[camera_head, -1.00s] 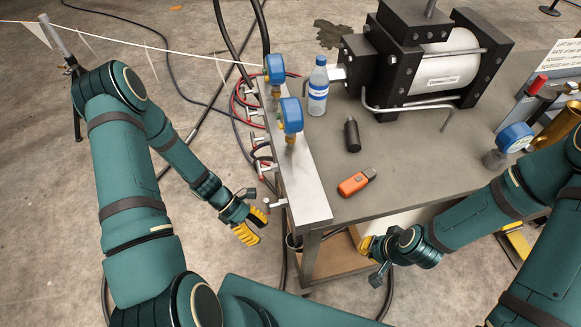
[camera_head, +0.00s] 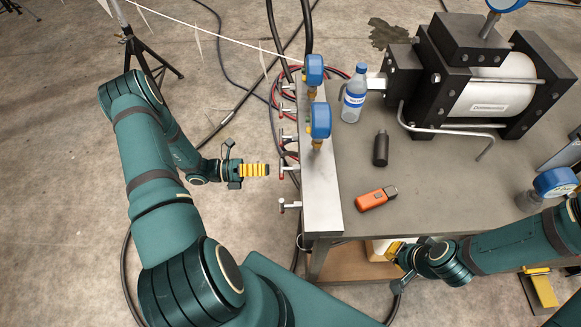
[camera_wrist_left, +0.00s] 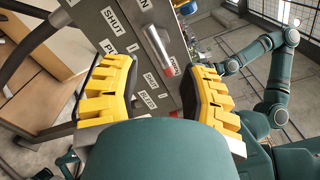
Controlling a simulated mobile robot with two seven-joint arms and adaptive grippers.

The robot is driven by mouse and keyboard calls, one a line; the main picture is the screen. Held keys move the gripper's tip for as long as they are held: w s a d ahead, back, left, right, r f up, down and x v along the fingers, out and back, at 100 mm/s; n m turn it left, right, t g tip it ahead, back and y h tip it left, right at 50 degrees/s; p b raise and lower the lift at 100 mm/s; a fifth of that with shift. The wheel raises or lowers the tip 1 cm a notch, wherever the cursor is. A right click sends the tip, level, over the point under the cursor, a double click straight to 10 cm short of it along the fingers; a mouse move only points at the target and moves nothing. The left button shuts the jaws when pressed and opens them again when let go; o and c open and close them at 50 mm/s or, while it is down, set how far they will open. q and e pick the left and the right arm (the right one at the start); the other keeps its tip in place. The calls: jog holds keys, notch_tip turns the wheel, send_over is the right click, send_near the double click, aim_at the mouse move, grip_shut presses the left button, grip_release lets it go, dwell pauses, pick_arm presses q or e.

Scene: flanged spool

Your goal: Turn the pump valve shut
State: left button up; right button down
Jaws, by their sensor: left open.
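In the head view several small lever valves, some red-tipped, line the left side of the metal panel (camera_head: 322,190). My left gripper (camera_head: 268,170) points right at this row, its tips close to a valve (camera_head: 287,168). In the left wrist view the open fingers (camera_wrist_left: 155,85) face the labelled panel. A silver lever with a red end (camera_wrist_left: 158,48) shows between them, with no clear contact. "SHUT" and "BLEED" labels are readable; one beginning "P" is partly cut off. I cannot tell which label belongs to the lever. My right gripper (camera_head: 400,258) is by the table's front edge, its jaws unclear.
Two blue gauges (camera_head: 320,120) rise from the panel. A water bottle (camera_head: 354,95), a black cylinder (camera_head: 381,148), an orange device (camera_head: 376,198) and a large pump (camera_head: 480,85) stand or lie on the table (camera_head: 425,190). Hoses run behind and left of the panel.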

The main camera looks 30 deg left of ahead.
aim_at(281, 169)
pick_arm(q)
jog(key=x, duration=0.8)
jog(key=shift+s, duration=0.1)
